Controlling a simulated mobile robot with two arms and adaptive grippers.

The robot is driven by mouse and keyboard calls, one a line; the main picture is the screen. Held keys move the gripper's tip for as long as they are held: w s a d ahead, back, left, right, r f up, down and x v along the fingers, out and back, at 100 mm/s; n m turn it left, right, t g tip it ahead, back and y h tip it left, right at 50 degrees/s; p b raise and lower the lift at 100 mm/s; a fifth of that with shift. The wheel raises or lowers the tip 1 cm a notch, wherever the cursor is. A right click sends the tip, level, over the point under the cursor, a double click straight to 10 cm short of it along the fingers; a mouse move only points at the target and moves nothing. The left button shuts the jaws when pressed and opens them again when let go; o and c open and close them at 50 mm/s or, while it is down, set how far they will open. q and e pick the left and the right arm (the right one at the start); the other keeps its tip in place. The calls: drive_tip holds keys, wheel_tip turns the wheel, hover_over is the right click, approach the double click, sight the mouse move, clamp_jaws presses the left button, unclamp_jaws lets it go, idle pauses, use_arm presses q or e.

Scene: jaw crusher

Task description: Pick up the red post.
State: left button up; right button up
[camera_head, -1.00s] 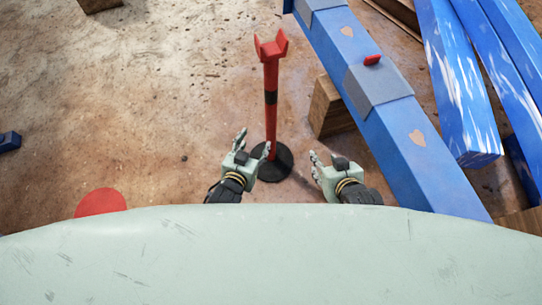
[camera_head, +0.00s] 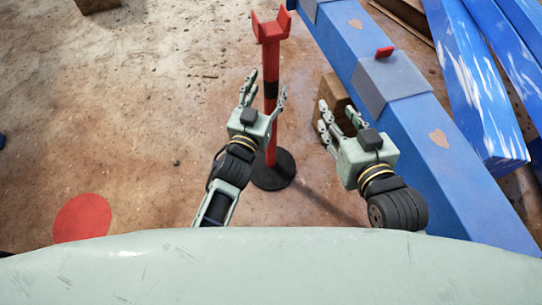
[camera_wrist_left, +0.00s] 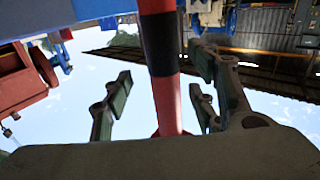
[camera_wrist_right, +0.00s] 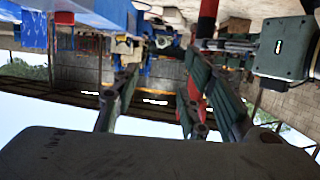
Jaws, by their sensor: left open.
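The red post (camera_head: 271,62) stands upright on a round black base (camera_head: 273,170), with a forked top and a black band partway up. My left gripper (camera_head: 264,92) is open, its fingers spread beside the post at about the black band in the head view. In the left wrist view, the post (camera_wrist_left: 162,80) shows between the spread fingers (camera_wrist_left: 158,95), but whether they touch it I cannot tell. My right gripper (camera_head: 338,114) is open and empty, right of the post. In the right wrist view, the post (camera_wrist_right: 207,22) shows near the top, partly behind the fingers.
A long blue beam (camera_head: 410,125) with grey bands runs diagonally at the right, close to my right gripper. A wooden block (camera_head: 332,92) lies under it. More blue beams (camera_head: 475,85) lie further right. A flat red disc (camera_head: 82,218) is at lower left. The left floor is mostly clear.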

sight(269, 80)
use_arm(q)
drive_tip(key=x, duration=0.2)
drive_tip(key=b+x, duration=0.1)
drive_tip(key=x, duration=0.1)
drive_tip(key=shift+w+a+r, duration=0.15)
drive_tip(key=shift+a+r, duration=0.05)
drive_tip(key=shift+r, duration=0.05)
drive_tip(key=shift+w+d, duration=0.1)
drive_tip(key=shift+w, duration=0.2)
use_arm(e)
wheel_tip(269, 80, up, 6)
drive_tip(key=w+a+t+y, duration=0.1)
drive_tip(key=t, duration=0.2)
drive_tip(key=shift+w+a+t, duration=0.15)
drive_tip(key=shift+w+t, duration=0.05)
drive_tip(key=shift+t, duration=0.1)
use_arm(q)
drive_tip(key=shift+c, duration=0.5)
clamp_jaws()
drive_tip(key=shift+r, duration=0.4)
